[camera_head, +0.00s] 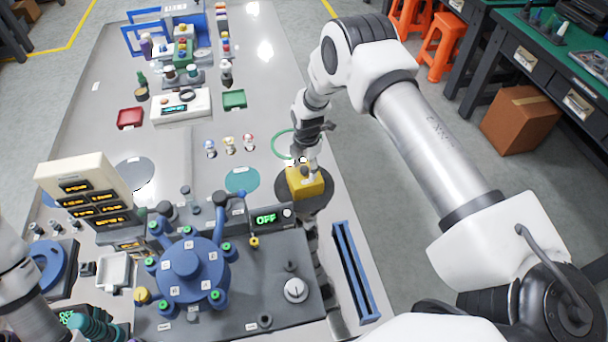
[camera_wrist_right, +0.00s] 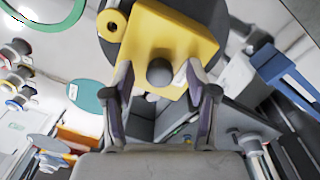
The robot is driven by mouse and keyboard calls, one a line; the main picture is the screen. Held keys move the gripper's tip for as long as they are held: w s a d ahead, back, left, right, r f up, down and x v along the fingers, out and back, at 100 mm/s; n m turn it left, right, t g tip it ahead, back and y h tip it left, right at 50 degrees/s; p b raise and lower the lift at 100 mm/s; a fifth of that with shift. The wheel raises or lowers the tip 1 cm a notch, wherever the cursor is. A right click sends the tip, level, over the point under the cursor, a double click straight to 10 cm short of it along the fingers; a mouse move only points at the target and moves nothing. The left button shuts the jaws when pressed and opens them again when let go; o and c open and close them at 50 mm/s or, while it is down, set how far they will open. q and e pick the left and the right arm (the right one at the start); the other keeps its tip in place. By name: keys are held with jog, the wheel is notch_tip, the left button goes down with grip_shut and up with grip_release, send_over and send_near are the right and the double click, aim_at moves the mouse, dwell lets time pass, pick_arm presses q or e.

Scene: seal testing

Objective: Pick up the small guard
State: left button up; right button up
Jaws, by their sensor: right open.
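The small guard seems to be the yellow block (camera_head: 307,183) with a dark round knob; no readable label confirms this. It rests on a dark round pad (camera_head: 318,203) near the table's right edge. The yellow block also fills the top of the right wrist view (camera_wrist_right: 185,45), its knob (camera_wrist_right: 160,72) facing the camera. My right gripper (camera_head: 302,163) is just above the block, pointing down. In the wrist view its fingers (camera_wrist_right: 165,85) are apart, with the knob between them; contact cannot be told. My left arm shows at the left edge, but its gripper is out of view.
A green ring (camera_head: 276,143) lies close beside the right gripper. Small colored-top bottles (camera_head: 229,146) stand left of it. The blue clamp fixture (camera_head: 192,270) and OFF display (camera_head: 266,218) are in front. A blue slotted rack (camera_head: 355,270) stands at the right edge.

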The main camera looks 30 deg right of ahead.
grip_shut()
jog(key=shift+w, duration=0.1)
